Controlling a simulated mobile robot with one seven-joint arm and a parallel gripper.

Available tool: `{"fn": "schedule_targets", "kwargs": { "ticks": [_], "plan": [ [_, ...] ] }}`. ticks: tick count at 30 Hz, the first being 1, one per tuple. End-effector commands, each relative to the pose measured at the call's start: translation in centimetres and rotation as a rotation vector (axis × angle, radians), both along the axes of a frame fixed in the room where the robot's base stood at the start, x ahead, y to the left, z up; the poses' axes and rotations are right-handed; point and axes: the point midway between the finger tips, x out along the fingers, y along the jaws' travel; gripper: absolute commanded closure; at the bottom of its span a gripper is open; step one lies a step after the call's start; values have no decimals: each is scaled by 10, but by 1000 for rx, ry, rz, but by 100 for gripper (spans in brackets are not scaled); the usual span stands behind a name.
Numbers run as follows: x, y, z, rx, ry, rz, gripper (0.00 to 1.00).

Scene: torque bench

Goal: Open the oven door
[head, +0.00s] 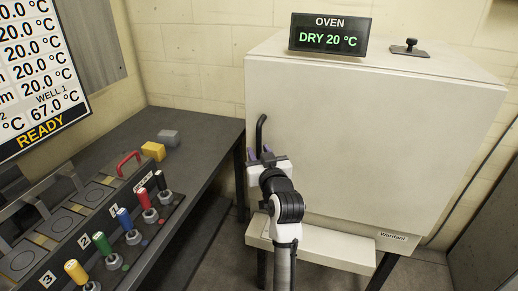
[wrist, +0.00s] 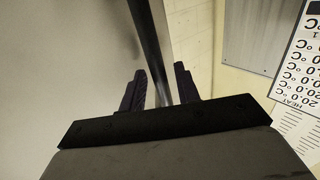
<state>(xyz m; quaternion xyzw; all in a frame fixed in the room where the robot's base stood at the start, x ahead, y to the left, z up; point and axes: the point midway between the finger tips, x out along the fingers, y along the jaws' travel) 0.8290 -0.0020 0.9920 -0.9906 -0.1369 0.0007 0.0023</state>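The oven (head: 470,72) is a large pale box on a stand, and its front door (head: 350,140) looks shut. A dark upright bar handle (head: 260,128) is on the door's left side. It also shows in the wrist view as a long dark bar (wrist: 152,38). My gripper (head: 264,156) is at the handle's lower part, which it hides in the head view. In the wrist view my gripper (wrist: 161,90) has its two dark fingers apart, with the bar running down between them. A gap shows beside the bar, so the fingers do not look closed on it.
A display (head: 329,39) on top of the oven reads DRY 20 °C. A pale ledge (head: 325,247) juts out below the door.

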Motion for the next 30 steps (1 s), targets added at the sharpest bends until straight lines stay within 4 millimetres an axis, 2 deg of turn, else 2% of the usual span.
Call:
{"fn": "schedule_targets", "kwargs": {
  "ticks": [11,18,30],
  "plan": [
    [6,2,0,-1,-1,0,68],
    [6,2,0,-1,-1,0,99],
    [5,1,-1,-1,-1,1,100]
  ]
}}
